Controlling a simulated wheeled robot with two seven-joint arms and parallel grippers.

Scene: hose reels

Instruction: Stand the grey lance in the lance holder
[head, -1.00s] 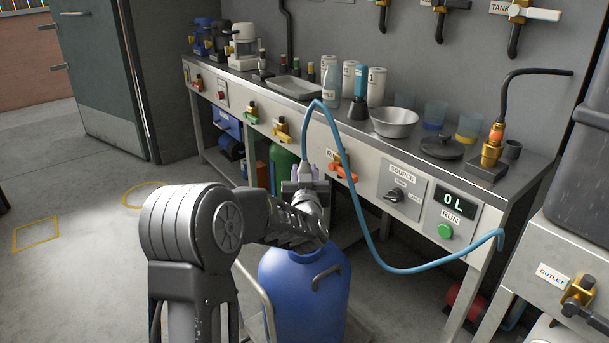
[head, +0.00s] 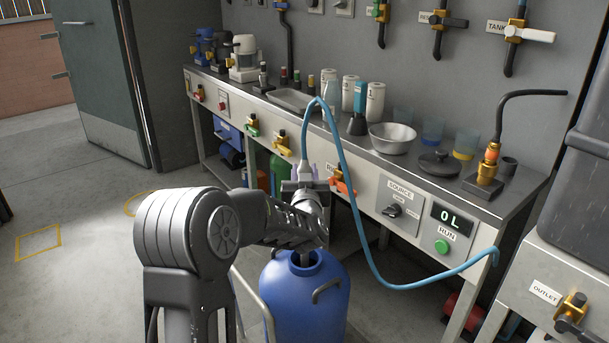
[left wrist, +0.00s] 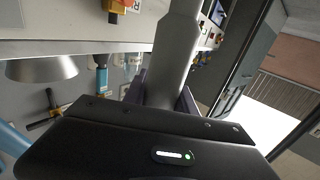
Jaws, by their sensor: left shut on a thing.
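The grey lance (head: 305,168) stands roughly upright in my left gripper (head: 306,188), with the blue hose (head: 342,155) running from its top. My left gripper is shut on it above the blue drum (head: 303,300). A dark rod, seemingly the lance's lower part, shows at the drum's open neck; its lower end is hidden. In the left wrist view the lance (left wrist: 176,50) rises between the fingers. My right gripper is not in view.
The steel bench (head: 350,133) carries bottles, a metal bowl (head: 392,138), a black lid (head: 440,163) and a brass fitting with a black pipe (head: 488,165). The hose loops across its front past the control panel (head: 400,205). Open floor lies left.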

